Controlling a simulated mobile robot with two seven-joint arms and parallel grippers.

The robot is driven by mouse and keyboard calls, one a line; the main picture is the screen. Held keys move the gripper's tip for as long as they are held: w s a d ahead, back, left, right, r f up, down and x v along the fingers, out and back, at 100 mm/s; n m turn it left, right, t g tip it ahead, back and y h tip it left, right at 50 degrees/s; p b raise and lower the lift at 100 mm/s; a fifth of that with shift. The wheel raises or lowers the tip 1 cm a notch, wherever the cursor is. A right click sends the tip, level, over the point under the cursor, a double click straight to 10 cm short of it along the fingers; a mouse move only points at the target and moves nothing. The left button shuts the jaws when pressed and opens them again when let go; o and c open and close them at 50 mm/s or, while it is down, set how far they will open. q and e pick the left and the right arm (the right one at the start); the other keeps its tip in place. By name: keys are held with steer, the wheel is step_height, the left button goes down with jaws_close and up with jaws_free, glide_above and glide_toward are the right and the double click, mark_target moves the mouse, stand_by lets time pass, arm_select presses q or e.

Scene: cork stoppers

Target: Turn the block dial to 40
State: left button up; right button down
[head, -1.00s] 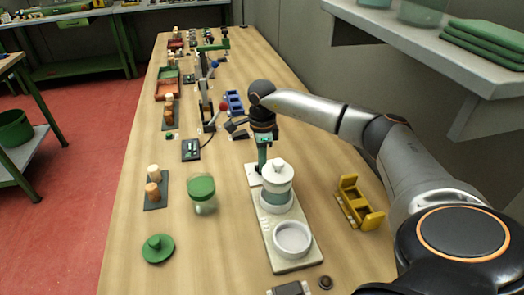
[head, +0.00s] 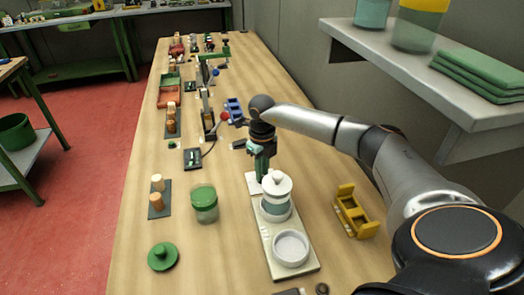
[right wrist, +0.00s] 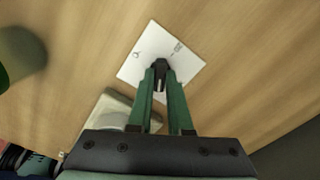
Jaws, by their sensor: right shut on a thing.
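My right gripper (head: 262,178) points down behind the white lidded pot in the head view. In the right wrist view its green fingers (right wrist: 161,80) are shut on a small dark knob (right wrist: 161,67), which I take for the block dial. The knob stands on a white plate (right wrist: 186,64) with small dark marks, too small to read. The plate also shows partly in the head view (head: 251,183), mostly hidden by the gripper and pot. The dial's setting cannot be read. My left gripper is not in view.
A white stand (head: 263,236) holds the lidded pot (head: 277,187) and a round dish (head: 291,246), close in front of the gripper. A green-lidded jar (head: 204,201) stands left, a yellow holder (head: 352,212) right. A grey shelf (head: 420,70) overhangs the right side.

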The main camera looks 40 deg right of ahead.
steer(key=m+p, duration=0.2)
steer(key=m, duration=0.4)
stand_by(0.6)
steer(key=c, duration=0.8)
jaws_free()
steer(key=shift+c, duration=0.2)
steer(key=shift+r, duration=0.1)
step_height(320, 180, up, 12)
steer(key=b, duration=0.1)
steer(key=shift+r, duration=0.2)
steer(key=shift+f, duration=0.1)
